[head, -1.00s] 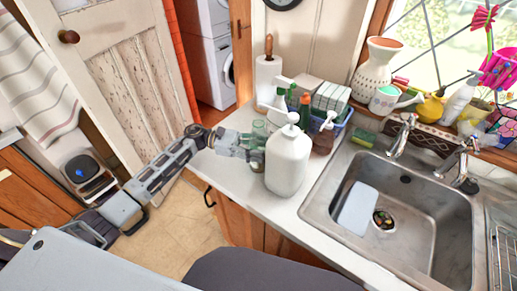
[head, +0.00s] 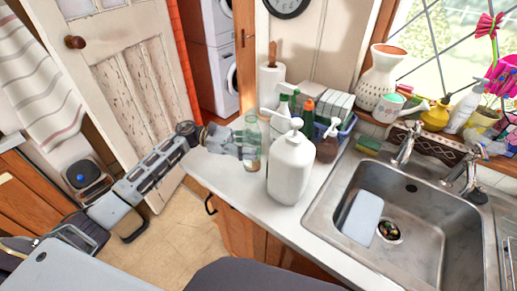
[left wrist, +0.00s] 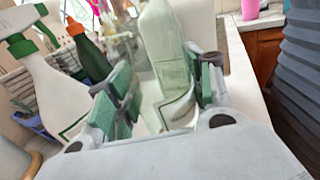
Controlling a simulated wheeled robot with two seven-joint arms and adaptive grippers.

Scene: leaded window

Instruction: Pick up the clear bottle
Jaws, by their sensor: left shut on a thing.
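The clear bottle (head: 251,153) is see-through, with a pale label that shows in the left wrist view (left wrist: 172,62). In the head view it stands upright at the left part of the white counter, just left of the large white pump bottle (head: 290,170). My left gripper (head: 248,141) reaches in from the left and is shut on the clear bottle. In the left wrist view the green-padded fingers (left wrist: 165,92) lie on either side of it. I cannot tell whether its base touches the counter. My right gripper is not in view.
Spray bottles (head: 308,115) and a blue caddy (head: 345,130) stand behind the pump bottle. A paper towel roll (head: 271,85) is at the back. The steel sink (head: 400,270) is to the right. The counter's front left (head: 215,170) is clear.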

